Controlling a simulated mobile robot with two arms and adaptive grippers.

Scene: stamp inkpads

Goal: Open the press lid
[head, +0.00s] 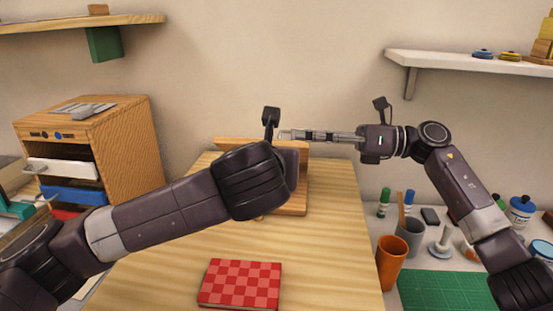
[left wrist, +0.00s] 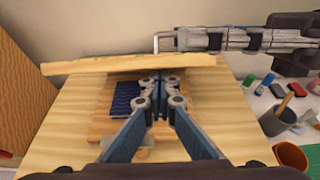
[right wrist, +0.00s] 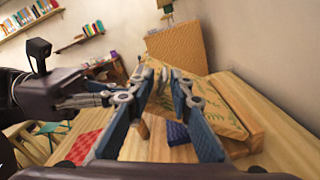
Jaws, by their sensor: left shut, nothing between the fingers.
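The wooden press stands at the far end of the table. Its lid (head: 232,143) is raised and tilted above its base (head: 296,208). The lid (right wrist: 224,107) shows a patterned face in the right wrist view, with a dark blue pad (right wrist: 178,133) near it on the base. My left gripper (left wrist: 158,80) is shut and empty over the base, in front of the lid; its own wrist hides it in the head view. My right gripper (head: 283,134) reaches in from the right near the lid's top edge, with a small gap between its fingertips. Contact with the lid is unclear.
A red checkered block (head: 240,283) lies at the table's front. A wooden drawer cabinet (head: 88,150) stands at left. At right are an orange cup (head: 391,262), bottles and a green mat (head: 440,289). A shelf (head: 465,64) hangs above right.

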